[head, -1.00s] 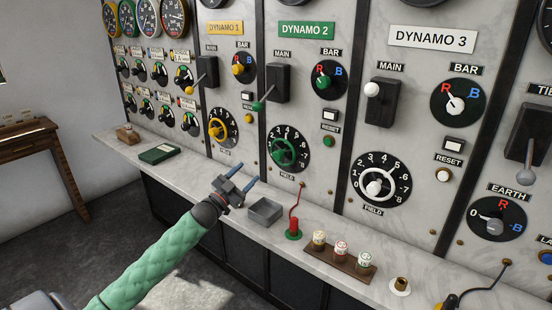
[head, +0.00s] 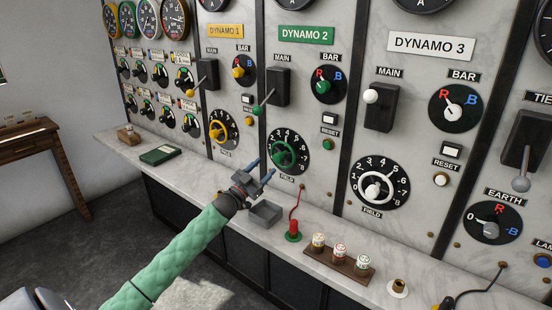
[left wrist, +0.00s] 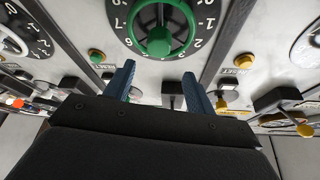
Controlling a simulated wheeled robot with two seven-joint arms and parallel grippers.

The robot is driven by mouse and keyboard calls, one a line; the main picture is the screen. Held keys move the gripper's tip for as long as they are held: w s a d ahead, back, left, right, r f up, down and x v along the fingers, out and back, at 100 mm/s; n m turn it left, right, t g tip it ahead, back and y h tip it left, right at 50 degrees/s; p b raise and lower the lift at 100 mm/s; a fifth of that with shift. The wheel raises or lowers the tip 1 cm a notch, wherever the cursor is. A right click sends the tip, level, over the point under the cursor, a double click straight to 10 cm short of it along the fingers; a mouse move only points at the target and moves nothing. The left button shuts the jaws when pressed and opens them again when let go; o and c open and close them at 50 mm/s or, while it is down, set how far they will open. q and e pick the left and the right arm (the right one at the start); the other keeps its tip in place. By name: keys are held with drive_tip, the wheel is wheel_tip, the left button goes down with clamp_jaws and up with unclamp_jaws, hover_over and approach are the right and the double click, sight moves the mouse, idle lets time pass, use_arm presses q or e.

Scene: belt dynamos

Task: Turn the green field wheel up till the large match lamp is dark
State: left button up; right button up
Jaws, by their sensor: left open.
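The green field wheel (head: 284,154) sits on a black numbered dial on the Dynamo 2 panel. In the left wrist view the green wheel (left wrist: 163,38) shows upside down at the top, beyond the fingertips. My left gripper (head: 260,170) is open and empty, just left of and below the wheel in the head view, apart from it. Its two blue fingers (left wrist: 158,78) are spread in the left wrist view. I cannot pick out the large match lamp in these frames. My right gripper is not in view.
A grey tray (head: 265,214), a red plug on a green base (head: 293,231) and a rack with several fuses (head: 339,257) stand on the marble ledge below. The yellow wheel (head: 218,130) is left, the white wheel (head: 374,189) right. The Dynamo 2 main lever (head: 277,88) stands above.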

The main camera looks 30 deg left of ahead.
sight(276, 161)
use_arm(q)
drive_tip(key=w, duration=0.1)
drive_tip(key=w+p, duration=0.1)
drive_tip(key=w, duration=0.1)
drive_tip(key=w+d, duration=0.1)
drive_tip(key=w, duration=0.1)
drive_tip(key=shift+w+r+p, duration=0.25)
drive_tip(key=shift+r+p, duration=0.1)
drive_tip(key=shift+p, duration=0.05)
drive_tip(key=shift+x, duration=0.85)
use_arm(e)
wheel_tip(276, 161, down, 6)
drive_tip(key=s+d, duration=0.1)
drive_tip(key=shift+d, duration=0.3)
use_arm(q)
drive_tip(key=shift+f, duration=0.1)
drive_tip(key=shift+c, duration=0.2)
drive_tip(key=c, duration=0.9)
